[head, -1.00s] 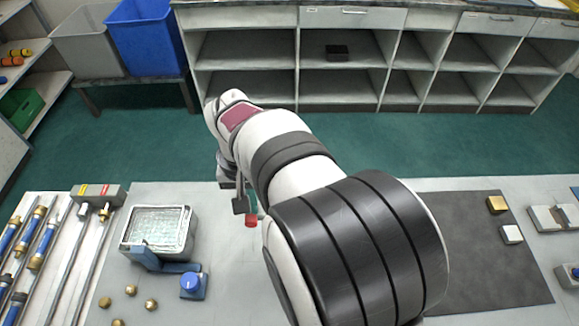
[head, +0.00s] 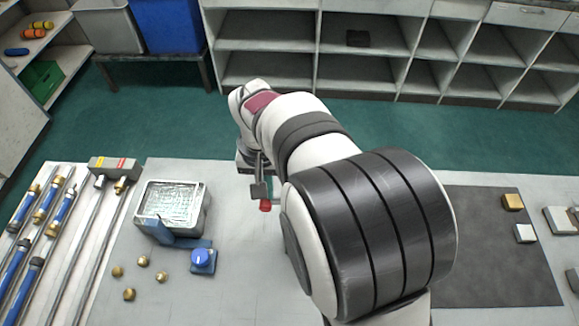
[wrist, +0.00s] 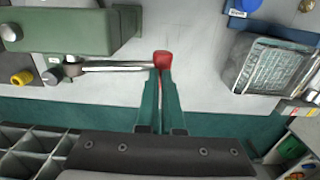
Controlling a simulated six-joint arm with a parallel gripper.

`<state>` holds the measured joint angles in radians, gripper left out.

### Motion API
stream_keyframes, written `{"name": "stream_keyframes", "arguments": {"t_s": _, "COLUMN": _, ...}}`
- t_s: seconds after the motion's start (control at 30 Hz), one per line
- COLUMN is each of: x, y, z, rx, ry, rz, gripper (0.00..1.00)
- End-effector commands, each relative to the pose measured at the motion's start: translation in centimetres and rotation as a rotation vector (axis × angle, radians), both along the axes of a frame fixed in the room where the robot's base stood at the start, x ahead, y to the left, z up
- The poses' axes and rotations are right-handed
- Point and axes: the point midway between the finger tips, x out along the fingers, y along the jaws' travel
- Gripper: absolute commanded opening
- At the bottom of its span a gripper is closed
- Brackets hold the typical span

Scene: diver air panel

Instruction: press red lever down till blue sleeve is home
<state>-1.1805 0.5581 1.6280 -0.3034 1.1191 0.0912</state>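In the wrist view the lever is a metal shaft (wrist: 110,67) ending in a red knob (wrist: 161,58). It lies beside a green housing (wrist: 70,30). My gripper (wrist: 160,73) has slim teal fingers close together, with their tips right at the near side of the red knob. They look shut and hold nothing visible between them. Contact with the knob is not clear. In the head view the red knob (head: 265,205) shows just under my gripper's dark end, left of my arm. My arm hides the green housing there. I cannot make out the lever's blue sleeve.
A clear-topped tray (head: 150,218) and a blue block with a round cap (head: 202,259) stand left of the lever. Brass pieces (head: 143,261) lie in front. Blue-and-brass hoses (head: 45,240) fill the far left. A dark mat (head: 490,270) is at right.

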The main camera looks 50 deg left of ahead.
Motion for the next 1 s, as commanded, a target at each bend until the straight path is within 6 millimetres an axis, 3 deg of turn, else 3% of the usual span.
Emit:
{"name": "stream_keyframes", "arguments": {"t_s": 0.8, "x": 0.1, "y": -0.1, "z": -0.7, "rx": -0.001, "ry": 0.0, "rz": 0.0, "gripper": 0.0}}
{"name": "stream_keyframes", "arguments": {"t_s": 1.0, "x": 0.2, "y": -0.1, "z": 0.6, "rx": 0.0, "ry": -0.001, "rz": 0.001, "gripper": 0.0}}
